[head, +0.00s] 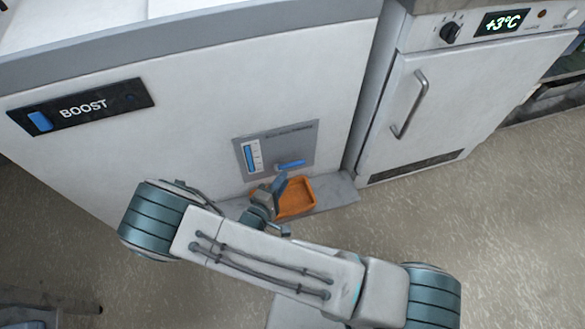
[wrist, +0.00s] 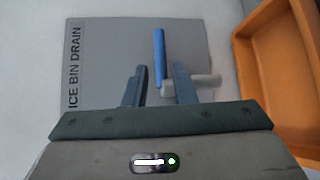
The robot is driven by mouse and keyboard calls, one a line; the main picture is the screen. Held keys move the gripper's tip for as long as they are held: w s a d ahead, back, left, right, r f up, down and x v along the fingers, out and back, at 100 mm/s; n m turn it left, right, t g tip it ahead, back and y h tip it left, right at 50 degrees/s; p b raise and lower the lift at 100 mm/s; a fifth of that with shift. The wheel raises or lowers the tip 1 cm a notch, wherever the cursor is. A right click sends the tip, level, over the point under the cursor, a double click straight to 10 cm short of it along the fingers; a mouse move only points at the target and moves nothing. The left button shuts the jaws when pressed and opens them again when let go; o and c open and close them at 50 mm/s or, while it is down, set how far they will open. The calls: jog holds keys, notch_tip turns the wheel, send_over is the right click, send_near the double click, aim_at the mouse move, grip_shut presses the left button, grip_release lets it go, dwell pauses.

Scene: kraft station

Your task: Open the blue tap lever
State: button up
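The blue tap lever (head: 291,165) lies level on a grey panel (head: 304,143) low on the white cabinet front. In the wrist view the lever (wrist: 159,52) runs up the picture, in front of the "ICE BIN DRAIN" panel (wrist: 110,50). A pale tap stub (wrist: 206,82) shows by its lower end, partly behind the right finger. My gripper (head: 281,182) is close in front of the panel. In the wrist view my gripper (wrist: 160,68) is open, and the lever appears in the gap between its fingers. I see no clear contact.
An orange tray (head: 297,197) sits below the tap on a grey ledge (head: 335,190); it is close at the right of the wrist view (wrist: 262,75). A gauge (head: 251,157) is left of the lever. A white fridge unit (head: 430,90) stands to the right.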

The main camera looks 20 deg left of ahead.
aim_at(291, 166)
jog(key=b+x, duration=0.1)
jog(key=x, duration=0.6)
jog(key=shift+s, duration=0.1)
grip_shut()
